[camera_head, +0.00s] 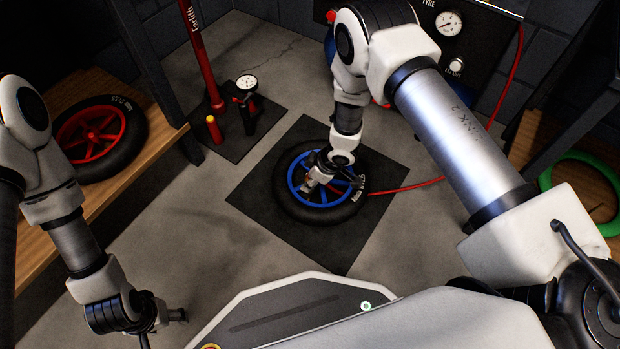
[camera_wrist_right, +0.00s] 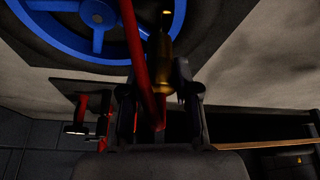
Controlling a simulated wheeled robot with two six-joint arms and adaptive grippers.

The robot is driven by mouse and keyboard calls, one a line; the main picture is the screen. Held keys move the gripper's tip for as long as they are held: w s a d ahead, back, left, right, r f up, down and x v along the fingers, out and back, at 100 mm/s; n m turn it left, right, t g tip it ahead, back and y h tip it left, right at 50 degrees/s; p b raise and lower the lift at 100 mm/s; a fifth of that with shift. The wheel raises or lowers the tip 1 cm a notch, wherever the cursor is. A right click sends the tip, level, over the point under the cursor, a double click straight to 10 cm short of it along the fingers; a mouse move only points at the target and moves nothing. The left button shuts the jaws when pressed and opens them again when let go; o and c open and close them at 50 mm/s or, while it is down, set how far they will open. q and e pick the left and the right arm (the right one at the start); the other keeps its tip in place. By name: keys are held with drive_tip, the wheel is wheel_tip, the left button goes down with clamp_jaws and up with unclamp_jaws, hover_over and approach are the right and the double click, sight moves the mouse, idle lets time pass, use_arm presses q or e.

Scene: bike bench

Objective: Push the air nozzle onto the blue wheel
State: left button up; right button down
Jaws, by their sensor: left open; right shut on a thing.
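The blue wheel (camera_head: 291,178), a black tyre with a blue rim and spokes, lies flat on a dark square mat. My right gripper (camera_head: 318,178) is low over the wheel's middle and hides part of it. In the right wrist view, the right gripper (camera_wrist_right: 158,90) is shut on the brass air nozzle (camera_wrist_right: 166,50), whose tip points toward the wheel's blue rim (camera_wrist_right: 75,45). I cannot tell whether the tip touches a valve. In the head view the nozzle is mostly hidden by the gripper. My left gripper (camera_head: 165,325) is open and empty at the lower left, away from the wheel.
A red hose (camera_head: 410,186) runs right from the wheel to the compressor panel (camera_head: 485,40). A floor pump (camera_head: 205,60) stands on another mat behind. A red-rimmed wheel (camera_head: 100,130) lies on the left shelf; a green ring (camera_head: 550,180) is at right. Floor left of the mat is clear.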

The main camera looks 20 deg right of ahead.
drive_tip(key=shift+f+b, duration=0.45)
drive_tip(key=shift+f, duration=0.5)
drive_tip(key=c, duration=0.8)
unclamp_jaws()
drive_tip(key=shift+o, duration=0.2)
drive_tip(key=shift+r, duration=0.1)
drive_tip(key=v, duration=1.2)
